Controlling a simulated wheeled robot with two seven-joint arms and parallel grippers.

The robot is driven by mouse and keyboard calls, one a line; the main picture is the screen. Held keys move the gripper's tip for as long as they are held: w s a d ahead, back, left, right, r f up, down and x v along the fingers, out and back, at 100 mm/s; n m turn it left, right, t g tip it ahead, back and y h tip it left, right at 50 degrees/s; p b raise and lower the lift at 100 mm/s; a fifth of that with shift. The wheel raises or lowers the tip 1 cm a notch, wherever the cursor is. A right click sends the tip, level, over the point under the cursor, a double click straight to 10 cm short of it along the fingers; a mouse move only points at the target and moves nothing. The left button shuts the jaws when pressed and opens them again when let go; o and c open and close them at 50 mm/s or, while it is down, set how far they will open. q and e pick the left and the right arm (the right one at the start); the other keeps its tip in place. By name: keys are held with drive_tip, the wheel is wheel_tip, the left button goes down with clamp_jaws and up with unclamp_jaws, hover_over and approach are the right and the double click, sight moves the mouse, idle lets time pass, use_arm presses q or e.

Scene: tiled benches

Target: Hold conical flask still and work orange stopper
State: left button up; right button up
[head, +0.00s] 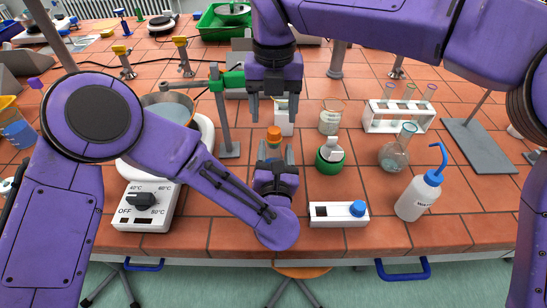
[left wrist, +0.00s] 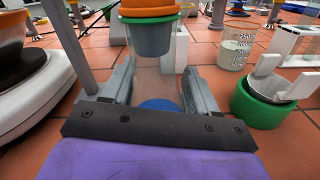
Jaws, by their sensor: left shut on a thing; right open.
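The conical flask shows in the left wrist view (left wrist: 160,78) as a clear glass body with blue at its bottom, upright between the two fingers of my left gripper (left wrist: 160,92). The orange stopper (head: 273,133) sits at its top in the head view, and its orange part (left wrist: 150,6) shows at the top edge of the left wrist view. My left gripper (head: 275,158) is shut on the flask and hides most of it in the head view. My right gripper (head: 273,110) is open and empty, pointing down above the stopper, apart from it.
A green holder (head: 330,160) stands close right of the flask. A white box with a blue knob (head: 338,214), a wash bottle (head: 419,195), a round flask (head: 394,155) and a beaker (head: 331,120) are farther right. A hotplate (head: 146,204) and a stand (head: 229,148) are left.

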sight(274, 129)
use_arm(q)
drive_tip(key=shift+s+f, duration=0.1)
drive_tip(key=shift+f, duration=0.1)
use_arm(e)
wheel_tip(274, 129, down, 6)
drive_tip(key=shift+r, duration=0.15)
clamp_jaws()
drive_tip(key=shift+r, duration=1.95)
drive_tip(key=shift+r, duration=2.5)
use_arm(q)
drive_tip(key=o, duration=1.2)
drive_tip(key=shift+o, duration=0.2)
use_arm(e)
drive_tip(key=shift+w, duration=0.15)
